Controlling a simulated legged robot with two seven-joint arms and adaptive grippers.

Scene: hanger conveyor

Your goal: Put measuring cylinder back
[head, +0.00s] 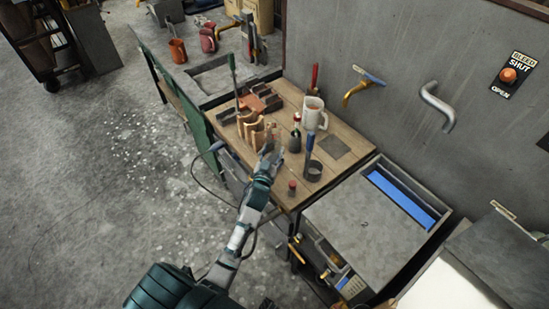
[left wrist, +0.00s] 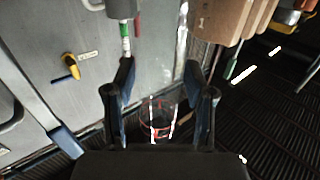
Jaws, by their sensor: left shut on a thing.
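My left gripper (head: 269,157) is over the wooden bench top, just right of a tan upright holder (head: 251,131). It is shut on a clear cylinder with red markings, seen between the fingers in the left wrist view (left wrist: 158,118); this looks like the measuring cylinder. In the head view the cylinder is small and mostly hard to make out at the fingers. I cannot tell whether its base touches the bench. My right gripper is not in view.
A white mug (head: 313,114), a dark bottle (head: 295,139) and a blue-handled tool in a dark cup (head: 314,169) stand close right of the gripper. A small red-topped item (head: 292,186) stands nearer. A grey square pad (head: 335,147) lies clear at the right.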

